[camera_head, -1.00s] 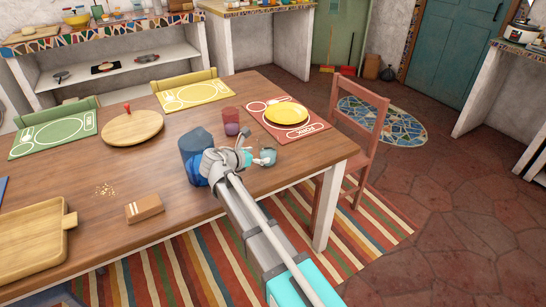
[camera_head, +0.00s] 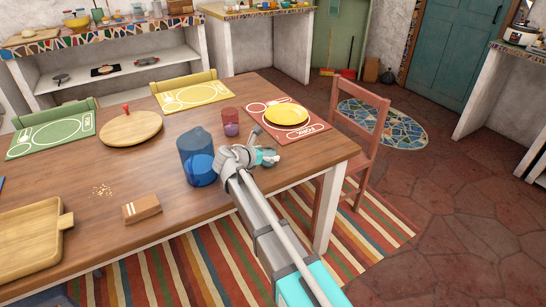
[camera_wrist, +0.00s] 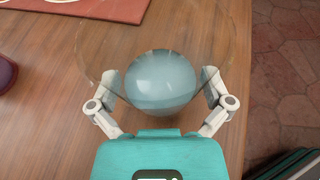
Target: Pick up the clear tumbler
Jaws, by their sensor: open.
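The clear tumbler (camera_head: 268,158) stands on the wooden table near its right front edge, partly hidden by my gripper in the head view. In the wrist view the tumbler (camera_wrist: 160,45) is see-through, with a wide faint rim and a pale blue rounded lower part. My gripper (camera_wrist: 160,84) is open, with one finger on each side of that pale blue part. I cannot tell whether either finger touches the glass. In the head view my gripper (camera_head: 258,150) reaches over the table edge at the tumbler.
A blue jug or cup (camera_head: 195,143) stands close to the left of my gripper. A chair (camera_head: 364,125) stands at the right. The table's middle is mostly clear.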

